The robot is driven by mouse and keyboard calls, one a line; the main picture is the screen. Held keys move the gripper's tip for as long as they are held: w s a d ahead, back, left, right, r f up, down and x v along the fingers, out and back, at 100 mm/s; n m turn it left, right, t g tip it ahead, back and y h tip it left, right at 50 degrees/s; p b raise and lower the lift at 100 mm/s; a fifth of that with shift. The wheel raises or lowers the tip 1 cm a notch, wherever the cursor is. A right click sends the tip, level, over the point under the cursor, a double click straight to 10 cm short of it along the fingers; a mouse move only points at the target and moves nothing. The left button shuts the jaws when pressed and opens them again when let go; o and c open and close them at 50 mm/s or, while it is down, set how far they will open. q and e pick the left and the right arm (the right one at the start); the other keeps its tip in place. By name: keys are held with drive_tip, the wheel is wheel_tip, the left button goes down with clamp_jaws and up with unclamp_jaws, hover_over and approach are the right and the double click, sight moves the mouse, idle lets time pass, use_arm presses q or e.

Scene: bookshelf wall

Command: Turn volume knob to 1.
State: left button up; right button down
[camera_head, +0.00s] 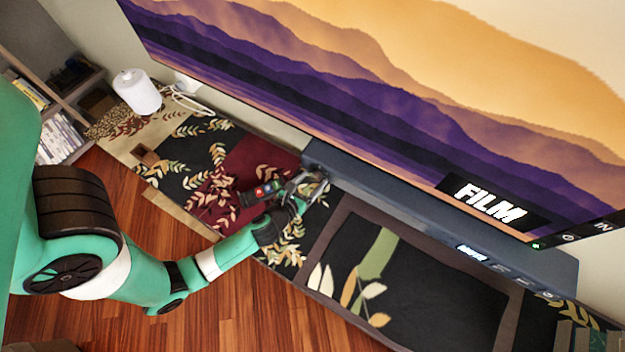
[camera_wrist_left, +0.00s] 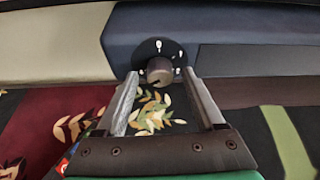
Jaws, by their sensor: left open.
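The volume knob (camera_wrist_left: 160,70) is a small dark grey round knob on a black dial plate (camera_wrist_left: 146,50) with white marks, at the left end of a long blue-grey sound bar (camera_wrist_left: 240,24). My left gripper (camera_wrist_left: 159,76) is open. In the wrist view its two fingertips lie on either side of the knob; I cannot tell whether they touch it. In the head view my left gripper (camera_head: 312,184) reaches the left end of the sound bar (camera_head: 400,196) and hides the knob. My right gripper is not in view.
A large screen (camera_head: 350,75) hangs above the sound bar. The bar stands on a leaf-patterned cabinet (camera_head: 195,165). A white cylinder (camera_head: 138,92) stands at the cabinet's left end, and a bookshelf (camera_head: 60,130) is at the far left. Wooden floor (camera_head: 240,305) lies in front.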

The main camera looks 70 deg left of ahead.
use_arm(q)
drive_tip(key=shift+w+a+f, duration=0.1)
drive_tip(key=shift+w+a, duration=0.1)
drive_tip(key=shift+c, duration=0.2)
clamp_jaws()
